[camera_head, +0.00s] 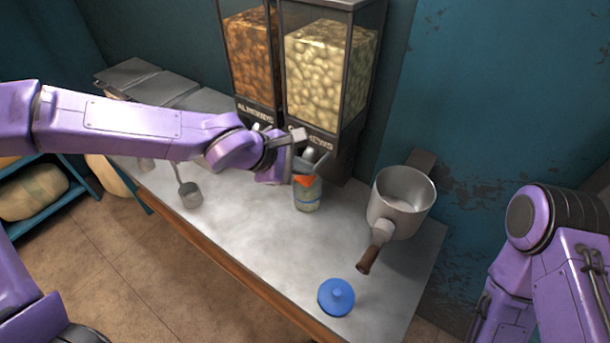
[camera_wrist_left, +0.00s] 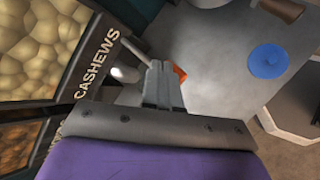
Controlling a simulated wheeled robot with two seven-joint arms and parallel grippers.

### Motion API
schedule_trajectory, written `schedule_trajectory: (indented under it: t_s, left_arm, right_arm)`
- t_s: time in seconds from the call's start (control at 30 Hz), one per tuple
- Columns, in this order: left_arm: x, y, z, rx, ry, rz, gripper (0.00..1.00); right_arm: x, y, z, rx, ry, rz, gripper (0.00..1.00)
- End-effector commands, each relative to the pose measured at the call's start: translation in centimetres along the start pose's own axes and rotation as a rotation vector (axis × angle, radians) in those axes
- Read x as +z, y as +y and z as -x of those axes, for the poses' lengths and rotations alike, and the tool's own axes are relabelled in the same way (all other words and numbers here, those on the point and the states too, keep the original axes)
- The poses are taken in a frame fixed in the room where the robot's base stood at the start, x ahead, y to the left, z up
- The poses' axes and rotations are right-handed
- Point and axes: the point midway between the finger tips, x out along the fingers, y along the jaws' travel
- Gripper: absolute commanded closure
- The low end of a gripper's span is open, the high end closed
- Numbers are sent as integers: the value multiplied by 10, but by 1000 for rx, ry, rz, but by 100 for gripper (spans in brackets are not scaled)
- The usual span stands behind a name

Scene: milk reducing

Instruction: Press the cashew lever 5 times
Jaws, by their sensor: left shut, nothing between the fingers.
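The cashew dispenser (camera_head: 325,75) stands at the back of the counter, full of pale nuts, with its CASHEWS label (camera_wrist_left: 97,64) close by in the left wrist view. A pale rounded piece (camera_wrist_left: 125,74), perhaps part of the cashew lever or spout, shows beside my fingers. My left gripper (camera_head: 313,165) is in front of the dispenser's lower front; its fingers are shut together and empty in the left wrist view (camera_wrist_left: 162,70). A jar (camera_head: 307,196) with an orange top (camera_head: 303,180) stands below it. The gripper partly hides the lever, so contact is unclear. My right gripper is out of view.
The almond dispenser (camera_head: 249,55) stands left of the cashews. A metal pot (camera_head: 402,200) with a brown handle is on the right. A blue lid (camera_head: 336,296) lies near the front edge and a metal scoop (camera_head: 189,193) on the left. The middle front counter is clear.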

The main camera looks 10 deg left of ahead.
Motion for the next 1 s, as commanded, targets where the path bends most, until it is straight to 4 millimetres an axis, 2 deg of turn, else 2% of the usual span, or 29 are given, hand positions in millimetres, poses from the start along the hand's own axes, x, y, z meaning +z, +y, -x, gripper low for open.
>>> schedule_trajectory:
  t_s: [1.0]
  left_arm:
    - [-7, -7, -9, -1, 0, 1, 100]
  right_arm:
    - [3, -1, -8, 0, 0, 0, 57]
